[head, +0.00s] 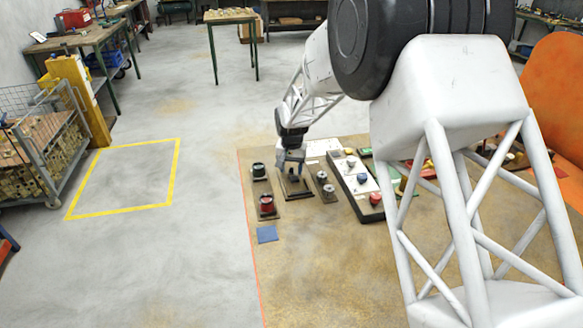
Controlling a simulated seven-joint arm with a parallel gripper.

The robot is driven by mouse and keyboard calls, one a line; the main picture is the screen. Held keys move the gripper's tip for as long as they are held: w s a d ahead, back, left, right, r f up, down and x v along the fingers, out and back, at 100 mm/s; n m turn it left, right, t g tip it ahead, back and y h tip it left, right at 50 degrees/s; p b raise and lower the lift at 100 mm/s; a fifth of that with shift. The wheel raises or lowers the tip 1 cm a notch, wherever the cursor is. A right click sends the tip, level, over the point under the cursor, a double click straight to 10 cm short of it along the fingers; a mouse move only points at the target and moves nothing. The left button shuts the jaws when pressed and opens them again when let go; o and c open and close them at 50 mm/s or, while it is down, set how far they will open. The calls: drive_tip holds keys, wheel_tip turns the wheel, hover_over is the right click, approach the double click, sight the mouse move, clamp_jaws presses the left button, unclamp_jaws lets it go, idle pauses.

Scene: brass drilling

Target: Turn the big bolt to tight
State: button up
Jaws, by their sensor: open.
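My gripper (290,170) is at the far left part of the brown table (300,265), pointing down. It is open, right above a dark plate (296,193) with a dark upright piece on it. That piece may be the big bolt, but the fingers cover much of it and I cannot tell whether they touch it. Just right of it, a narrow brown plate (325,192) carries small grey round pieces, which look like bolts or knobs. Marks for tight are too small to see.
Left of my gripper stand a dark green round fixture (259,170) and a red one (267,204). A blue square (267,234) lies in front. A white panel (354,183) with coloured knobs is to the right. The table's front middle is clear.

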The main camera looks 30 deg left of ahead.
drive_tip(key=shift+c, duration=0.5)
drive_tip(key=c, duration=0.8)
drive_tip(key=shift+c, duration=0.2)
drive_tip(key=m, duration=0.3)
drive_tip(key=shift+m, duration=2.1)
